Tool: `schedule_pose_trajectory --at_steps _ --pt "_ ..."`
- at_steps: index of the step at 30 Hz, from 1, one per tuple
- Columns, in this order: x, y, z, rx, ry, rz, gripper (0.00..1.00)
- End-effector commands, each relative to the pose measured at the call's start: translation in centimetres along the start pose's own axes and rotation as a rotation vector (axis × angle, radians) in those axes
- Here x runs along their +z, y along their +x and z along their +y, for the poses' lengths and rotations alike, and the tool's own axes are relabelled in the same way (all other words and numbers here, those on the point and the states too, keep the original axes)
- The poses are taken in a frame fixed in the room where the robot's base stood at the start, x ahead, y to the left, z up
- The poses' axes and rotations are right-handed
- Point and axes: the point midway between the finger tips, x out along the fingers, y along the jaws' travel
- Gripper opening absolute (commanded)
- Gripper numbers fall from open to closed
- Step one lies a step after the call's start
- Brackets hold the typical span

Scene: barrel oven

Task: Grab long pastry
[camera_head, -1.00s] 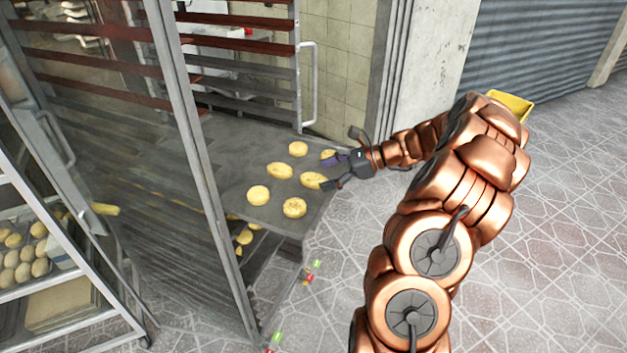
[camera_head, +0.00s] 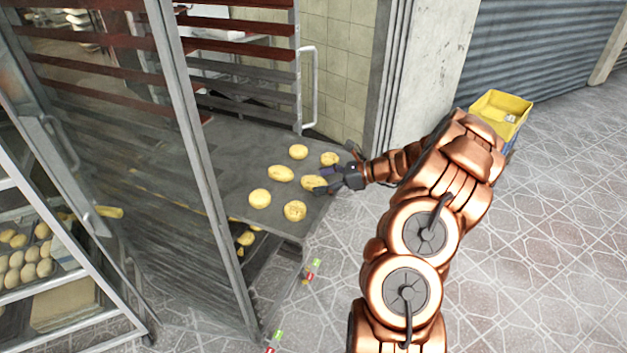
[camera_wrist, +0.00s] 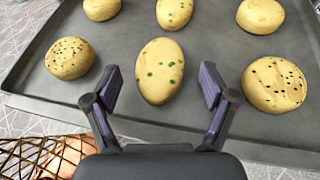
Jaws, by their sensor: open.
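A long oval pastry (camera_wrist: 160,72) with green bits lies on a dark tray (camera_wrist: 135,120) in the wrist view, at the near edge between two round seeded pastries. It also shows in the head view (camera_head: 311,182), partly hidden by my gripper. My gripper (camera_head: 322,180) is open at the tray's right edge. In the wrist view its fingers (camera_wrist: 161,86) stand apart on either side of the pastry's near half, with nothing held. A second oval pastry (camera_wrist: 174,12) lies behind the first.
Round pastries (camera_wrist: 70,58) and (camera_wrist: 274,84) lie close to the left and right fingers. The tray sticks out of a tall metal rack (camera_head: 200,150). A second rack with pastries (camera_head: 30,270) stands at the left. A yellow crate (camera_head: 500,110) stands on the open floor behind my arm.

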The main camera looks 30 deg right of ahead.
Motion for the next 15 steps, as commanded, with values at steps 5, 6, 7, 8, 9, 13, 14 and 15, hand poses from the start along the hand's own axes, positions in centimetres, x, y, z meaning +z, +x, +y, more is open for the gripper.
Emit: schedule_pose_trajectory --at_steps 5,6,7,8,9,13,14,15 --pt "-0.03 1.22 -0.02 -0.001 0.001 0.001 0.84" --pt "-0.07 1.23 -0.03 -0.002 0.001 0.001 0.84" --pt "-0.08 1.22 -0.04 -0.002 0.001 0.001 0.84" --pt "-0.08 1.21 -0.03 -0.002 0.001 0.001 0.84" --pt "-0.08 1.21 -0.03 -0.002 0.001 0.001 0.84" --pt "-0.10 1.22 -0.01 -0.001 0.001 0.001 0.72" --pt "-0.10 1.22 -0.01 -0.001 0.001 0.001 0.69" --pt "-0.10 1.22 -0.01 -0.001 0.001 0.001 0.65"
